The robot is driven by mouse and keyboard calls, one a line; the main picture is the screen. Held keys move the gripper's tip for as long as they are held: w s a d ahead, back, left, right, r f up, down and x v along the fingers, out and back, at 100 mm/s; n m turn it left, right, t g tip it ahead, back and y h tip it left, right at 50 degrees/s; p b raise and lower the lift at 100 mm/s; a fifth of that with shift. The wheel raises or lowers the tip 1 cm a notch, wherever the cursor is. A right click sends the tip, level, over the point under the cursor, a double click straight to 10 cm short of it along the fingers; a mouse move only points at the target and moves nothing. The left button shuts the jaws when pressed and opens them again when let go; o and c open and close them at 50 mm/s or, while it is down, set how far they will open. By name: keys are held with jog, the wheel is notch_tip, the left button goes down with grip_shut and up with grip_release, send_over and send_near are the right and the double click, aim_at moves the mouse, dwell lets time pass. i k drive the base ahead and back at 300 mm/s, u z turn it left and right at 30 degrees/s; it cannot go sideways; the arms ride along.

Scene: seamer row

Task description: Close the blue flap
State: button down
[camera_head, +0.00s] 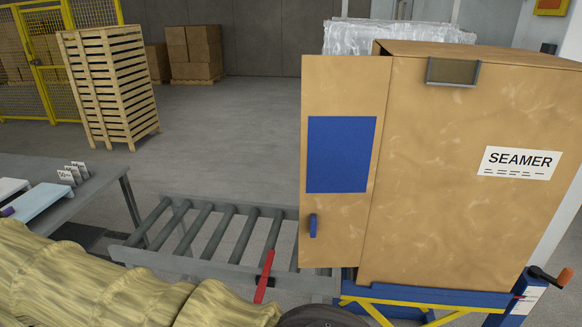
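The blue flap (341,155) is a tall tan door panel with a large blue rectangle on its face and a small blue handle (312,226) low near its left edge. It is at the left side of the tan carton-like box labelled SEAMER (460,180). The flap stands open, swung out to the left, and its hinge side meets the box's front left edge. The opening behind it is hidden. My arm in a yellowish sleeve comes in at the lower left. My gripper's fingers do not show.
A roller conveyor (215,230) with a red lever (264,276) lies left of and below the flap. A blue and yellow stand (430,297) carries the box, with an orange-handled crank (550,276) at right. A grey table (75,205) is at left.

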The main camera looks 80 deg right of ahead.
aim_at(344, 99)
jog(key=i, duration=0.8)
jog(key=z, duration=3.45)
jog(key=i, duration=0.5)
jog(key=z, duration=0.45)
jog(key=k, duration=1)
jog(key=u, duration=0.4)
